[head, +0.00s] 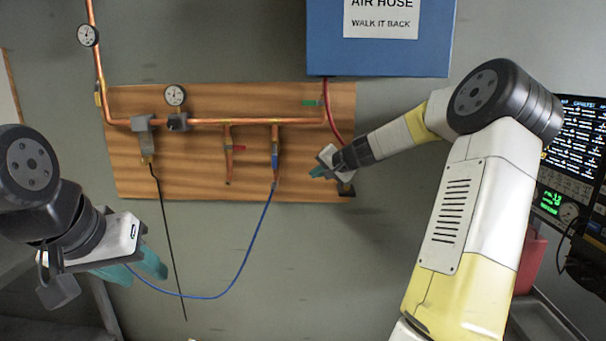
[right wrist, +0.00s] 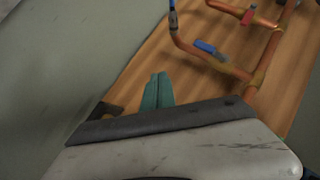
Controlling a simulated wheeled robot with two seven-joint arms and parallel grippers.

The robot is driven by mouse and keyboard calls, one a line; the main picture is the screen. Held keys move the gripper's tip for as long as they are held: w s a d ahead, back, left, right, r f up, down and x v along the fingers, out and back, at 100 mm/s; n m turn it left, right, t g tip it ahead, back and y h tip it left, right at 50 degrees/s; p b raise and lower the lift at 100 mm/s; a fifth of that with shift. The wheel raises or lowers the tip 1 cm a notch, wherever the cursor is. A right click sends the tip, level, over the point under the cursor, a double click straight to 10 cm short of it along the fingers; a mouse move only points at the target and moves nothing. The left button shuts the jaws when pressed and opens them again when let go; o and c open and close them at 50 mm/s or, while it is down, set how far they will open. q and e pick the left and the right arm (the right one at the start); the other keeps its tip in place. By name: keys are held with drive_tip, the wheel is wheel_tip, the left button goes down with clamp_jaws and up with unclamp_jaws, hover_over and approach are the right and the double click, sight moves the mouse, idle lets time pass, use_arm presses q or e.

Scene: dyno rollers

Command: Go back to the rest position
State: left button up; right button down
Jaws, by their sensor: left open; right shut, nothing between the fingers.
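My left gripper (head: 142,268) is at the lower left of the head view, its teal fingers apart, in front of the wall. The blue hose (head: 240,270) hangs from a copper drop pipe and loops to the left gripper; the fingers hide its far end, and I cannot tell whether it touches them. My right gripper (head: 316,173) is in front of the wooden board's (head: 190,185) lower right part. Its teal fingers are together and empty, as the right wrist view also shows (right wrist: 158,76).
Copper pipes (head: 215,122) with gauges (head: 175,95) and valves run across the board. A black hose (head: 168,245) hangs at left. A blue box (head: 385,50) is above right. Screens (head: 575,130) stand at the right edge. The wall below the board is mostly clear.

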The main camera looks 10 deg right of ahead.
drive_tip(key=shift+s, duration=0.15)
drive_tip(key=s+a+r+n+g, duration=0.1)
drive_tip(key=s+a+n+g, duration=0.15)
drive_tip(key=s+a, duration=0.55)
drive_tip(key=s+a+r+n+g, duration=0.1)
drive_tip(key=s+a+r+n, duration=0.1)
drive_tip(key=s+a+n, duration=0.5)
drive_tip(key=s+d+f+m+g+h, duration=0.1)
drive_tip(key=s, duration=1.2)
drive_tip(key=s+d+h, duration=0.1)
drive_tip(key=s+d, duration=0.1)
drive_tip(key=s, duration=1.1)
drive_tip(key=shift+f+m+g, duration=0.35)
